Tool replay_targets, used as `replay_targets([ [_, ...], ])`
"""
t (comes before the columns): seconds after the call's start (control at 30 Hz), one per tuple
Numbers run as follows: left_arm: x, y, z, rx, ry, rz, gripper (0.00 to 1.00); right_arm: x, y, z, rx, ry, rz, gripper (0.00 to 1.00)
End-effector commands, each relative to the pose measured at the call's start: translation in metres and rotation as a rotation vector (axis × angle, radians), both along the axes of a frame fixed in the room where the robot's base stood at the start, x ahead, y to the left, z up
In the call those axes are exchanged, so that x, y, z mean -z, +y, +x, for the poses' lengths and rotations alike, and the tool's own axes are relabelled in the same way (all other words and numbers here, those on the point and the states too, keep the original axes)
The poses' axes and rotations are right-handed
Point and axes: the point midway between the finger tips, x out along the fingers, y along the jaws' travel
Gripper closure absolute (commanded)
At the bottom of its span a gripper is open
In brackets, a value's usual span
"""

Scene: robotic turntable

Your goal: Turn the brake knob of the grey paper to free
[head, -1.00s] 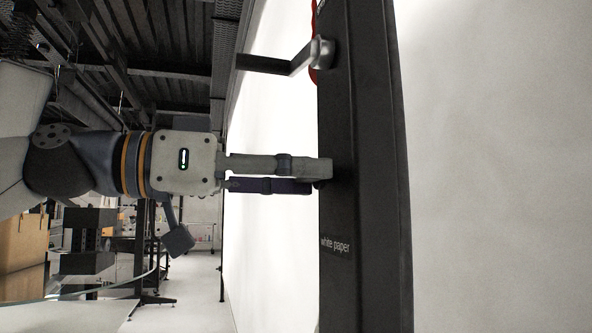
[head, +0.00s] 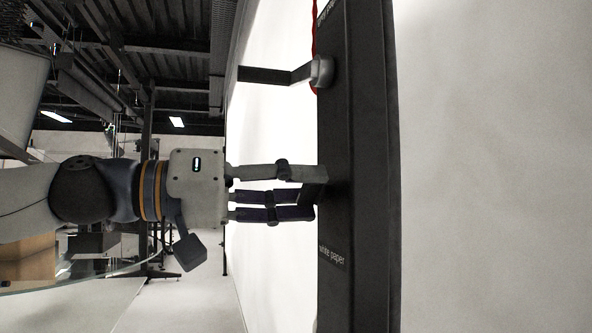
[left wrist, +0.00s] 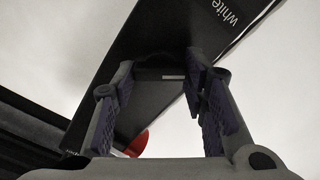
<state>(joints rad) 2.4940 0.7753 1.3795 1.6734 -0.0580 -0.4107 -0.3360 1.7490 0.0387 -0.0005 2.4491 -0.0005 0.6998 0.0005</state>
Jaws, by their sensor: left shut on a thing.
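A dark beam (head: 355,140) stands upright in the head view, with a "white paper" label (head: 332,257) on it. My left gripper (head: 314,194) reaches in from the left against the beam's edge, above that label in the picture. In the left wrist view, its fingers (left wrist: 162,100) close around a dark knob handle (left wrist: 160,74) at the beam. The fingers mostly hide this knob, and no "grey paper" wording is readable. Another knob (head: 320,73), grey with a long dark handle, sits higher on the beam, clear of the gripper. My right gripper is not in view.
A cut-off label (head: 326,9) shows at the top of the beam. A red edge lies by the upper knob, and a red round part (left wrist: 138,143) shows in the left wrist view. Pale sheets fill both sides of the beam.

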Motion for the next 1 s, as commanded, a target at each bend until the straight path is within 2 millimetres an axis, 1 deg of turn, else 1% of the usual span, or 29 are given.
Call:
replay_targets([
  [0.03, -0.007, 0.000, -0.004, 0.000, 0.030, -0.013, 0.88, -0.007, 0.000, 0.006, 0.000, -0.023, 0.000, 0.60],
  [0.5, -0.004, 0.000, -0.002, 0.000, 0.453, -0.150, 0.88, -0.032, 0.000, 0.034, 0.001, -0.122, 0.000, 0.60],
  [0.8, 0.000, 0.000, 0.000, 0.001, 0.689, -0.225, 0.88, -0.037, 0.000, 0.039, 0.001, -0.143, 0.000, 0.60],
  [1.0, 0.001, 0.000, 0.001, 0.001, 0.798, -0.260, 0.88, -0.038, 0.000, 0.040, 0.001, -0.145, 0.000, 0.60],
])
